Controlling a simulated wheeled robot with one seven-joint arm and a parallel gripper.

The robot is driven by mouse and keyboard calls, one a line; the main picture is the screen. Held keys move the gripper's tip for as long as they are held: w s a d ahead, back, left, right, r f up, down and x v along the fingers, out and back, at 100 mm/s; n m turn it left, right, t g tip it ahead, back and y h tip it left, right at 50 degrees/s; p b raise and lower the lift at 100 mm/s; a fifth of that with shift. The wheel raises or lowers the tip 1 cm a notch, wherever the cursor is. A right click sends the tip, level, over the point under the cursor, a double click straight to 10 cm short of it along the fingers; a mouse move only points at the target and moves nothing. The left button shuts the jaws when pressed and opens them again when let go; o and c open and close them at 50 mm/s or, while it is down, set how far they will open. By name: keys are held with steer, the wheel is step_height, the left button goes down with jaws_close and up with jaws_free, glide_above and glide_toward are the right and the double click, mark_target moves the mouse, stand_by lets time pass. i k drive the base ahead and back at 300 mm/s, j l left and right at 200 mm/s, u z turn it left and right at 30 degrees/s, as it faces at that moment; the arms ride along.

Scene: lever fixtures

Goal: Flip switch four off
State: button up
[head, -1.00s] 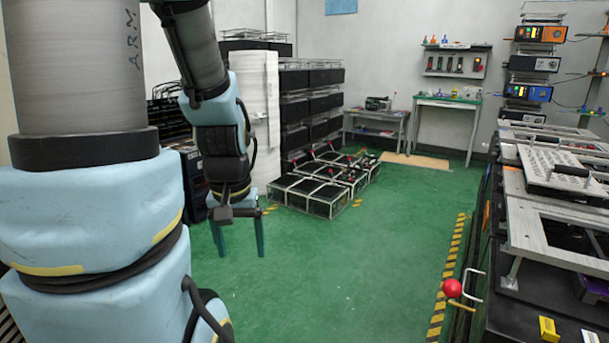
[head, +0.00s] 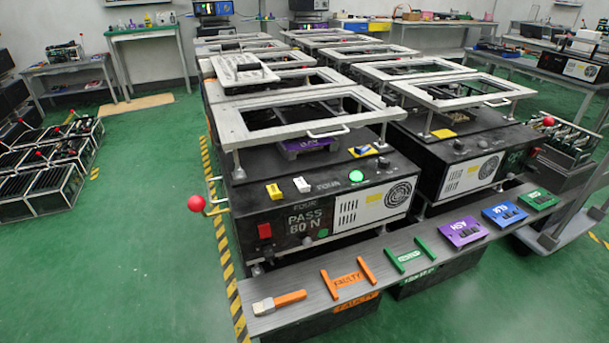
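A black test unit labelled FOUR (head: 318,205) stands at the near middle, with "PASS 80 N" on its front. A red rocker-like switch (head: 264,230) sits at the front's left end; its position is too small to tell. A lever with a red ball (head: 196,203) sticks out from the unit's left side. A round green light (head: 356,176) glows on its sloped top, beside a FOUR label. Yellow (head: 274,191) and white (head: 303,185) small blocks sit on the top edge. I cannot tell which control is switch four. My gripper is out of view.
A grey shelf (head: 405,262) runs along the units' front, bearing a brush, orange and green pieces and coloured plates. A second unit (head: 470,165) stands at right. Green floor (head: 130,240) is free at left, up to a yellow-black stripe (head: 226,255). Black racks (head: 50,170) stand far left.

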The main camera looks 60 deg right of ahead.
mark_target(264, 230)
steer(key=j+z, duration=0.2)
steer(key=z, duration=0.15)
steer(key=i+j+z, duration=0.1)
steer(key=z, duration=0.25)
steer(key=j+z, duration=0.25)
steer(key=z, duration=0.15)
